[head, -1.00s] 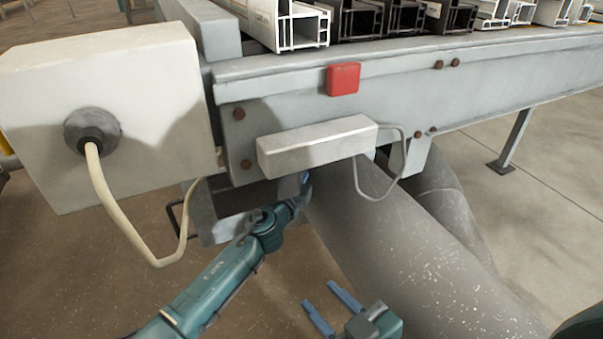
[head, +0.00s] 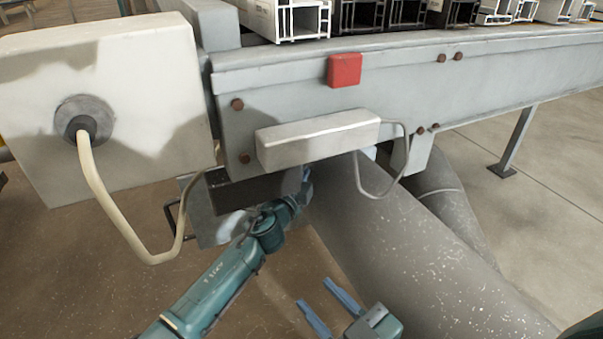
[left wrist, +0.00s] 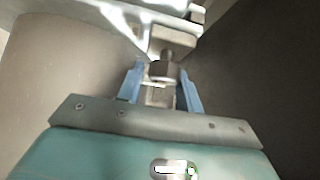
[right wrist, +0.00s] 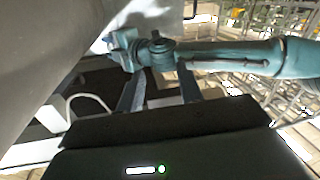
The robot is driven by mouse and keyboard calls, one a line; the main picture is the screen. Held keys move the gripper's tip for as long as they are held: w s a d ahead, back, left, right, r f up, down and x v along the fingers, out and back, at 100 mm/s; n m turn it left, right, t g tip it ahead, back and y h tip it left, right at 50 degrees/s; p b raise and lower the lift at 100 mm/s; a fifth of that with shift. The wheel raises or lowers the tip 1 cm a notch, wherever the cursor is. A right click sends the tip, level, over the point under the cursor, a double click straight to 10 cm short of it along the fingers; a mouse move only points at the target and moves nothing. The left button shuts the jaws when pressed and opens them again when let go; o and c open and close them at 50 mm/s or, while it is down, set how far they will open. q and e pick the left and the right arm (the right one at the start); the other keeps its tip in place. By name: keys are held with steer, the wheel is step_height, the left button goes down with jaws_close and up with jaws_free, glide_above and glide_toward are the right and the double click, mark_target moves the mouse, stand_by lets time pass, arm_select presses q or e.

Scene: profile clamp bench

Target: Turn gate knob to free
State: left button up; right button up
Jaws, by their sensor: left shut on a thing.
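A grey metal knob (left wrist: 166,70) with a bolt-like top sits between the two blue fingers of my left gripper (left wrist: 160,74) in the left wrist view. The fingers are shut on it. In the head view my left gripper (head: 305,188) reaches under the bench beside a dark box, and only a bit of blue finger shows. The knob is hidden there. My right gripper (head: 313,291) is open and empty, low in front of the thick grey pipe. Its spread fingers also show in the right wrist view, with my left arm beyond them.
The grey bench beam (head: 480,85) carries several profiles (head: 295,18) and a red block (head: 344,69). A pale bar (head: 318,140) with a cable juts from its front. A white box (head: 110,120) with a hanging cable stands left. The thick pipe (head: 410,240) slants across below.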

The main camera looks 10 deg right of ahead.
arm_select(q)
steer(key=f+b, duration=0.1)
steer(key=b, duration=0.2)
steer(key=shift+n+t+h, duration=0.3)
steer(key=shift+n+t, duration=0.1)
steer(key=shift+r+n+t+b, duration=0.15)
steer(key=shift+n+t+b, duration=0.15)
steer(key=shift+b, duration=0.9)
steer(key=shift+r+b, duration=0.3)
steer(key=shift+b, duration=0.1)
arm_select(e)
steer(key=shift+a+f+t+y, duration=0.1)
steer(key=shift+a+t+y, duration=0.8)
steer(key=shift+y, duration=0.2)
arm_select(q)
steer(key=o, duration=0.7)
arm_select(e)
steer(key=shift+s, duration=0.1)
